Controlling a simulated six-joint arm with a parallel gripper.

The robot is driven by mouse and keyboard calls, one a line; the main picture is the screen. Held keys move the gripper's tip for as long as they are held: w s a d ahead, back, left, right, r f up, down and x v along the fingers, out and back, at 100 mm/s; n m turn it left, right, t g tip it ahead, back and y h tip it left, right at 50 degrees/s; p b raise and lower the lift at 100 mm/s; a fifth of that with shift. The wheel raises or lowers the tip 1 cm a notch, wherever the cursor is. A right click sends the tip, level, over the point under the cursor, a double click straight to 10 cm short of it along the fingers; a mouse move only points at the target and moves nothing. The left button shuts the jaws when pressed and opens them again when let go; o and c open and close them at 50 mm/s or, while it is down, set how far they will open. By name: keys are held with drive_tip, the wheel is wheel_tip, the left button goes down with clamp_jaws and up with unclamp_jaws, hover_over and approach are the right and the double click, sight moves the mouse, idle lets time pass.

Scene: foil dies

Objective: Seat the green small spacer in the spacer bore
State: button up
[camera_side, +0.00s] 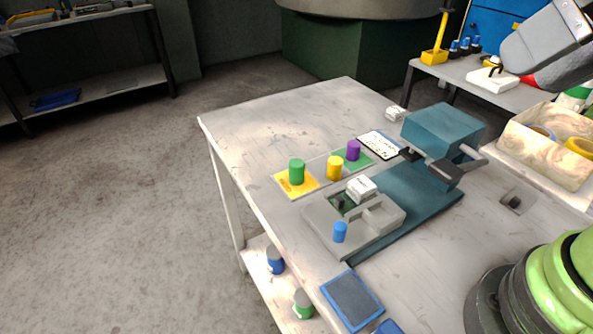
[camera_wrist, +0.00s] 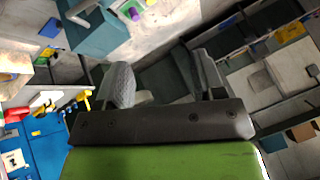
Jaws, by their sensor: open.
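In the side view, a green cylinder (camera_side: 297,172), the green spacer, stands upright on a yellow square pad (camera_side: 282,184) on the table. A grey fixture block (camera_side: 318,218) with several recesses sits in front of the teal press. A blue cylinder (camera_side: 340,232) stands upright at its near side and a white block (camera_side: 362,187) sits on it. I cannot tell which recess is the spacer bore. My gripper (camera_wrist: 163,78) is open and empty in the wrist view, its fingers wide apart, over the floor and away from the spacer.
A yellow cylinder (camera_side: 334,168) and a purple cylinder (camera_side: 353,150) stand right of the green one. The teal press (camera_side: 442,130) with its handle rises behind the fixture. The table's far left is clear.

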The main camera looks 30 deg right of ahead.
drive_tip(key=w+a+n+g, duration=0.1)
drive_tip(key=w+n, duration=0.3)
drive_tip(key=w, duration=0.4)
drive_tip(key=n+g+y, duration=0.1)
drive_tip(key=n+g, duration=0.1)
drive_tip(key=n, duration=0.5)
hover_over(297, 162)
drive_tip(key=s+d, duration=0.3)
drive_tip(key=s, duration=0.2)
wheel_tip(297, 162, down, 14)
drive_tip(key=shift+n+g, duration=0.4)
drive_tip(key=shift+n, duration=0.4)
drive_tip(key=x, duration=0.6)
drive_tip(key=d+x, duration=0.1)
drive_tip(key=x, duration=0.3)
drive_tip(key=shift+f, duration=0.25)
drive_tip(key=shift+w+x, duration=0.2)
drive_tip(key=shift+x, duration=1.25)
drive_tip(key=shift+w+x, duration=0.15)
drive_tip(key=shift+x, duration=1.3)
drive_tip(key=shift+d+r, duration=0.1)
drive_tip(key=shift+c, duration=0.4)
clamp_jaws()
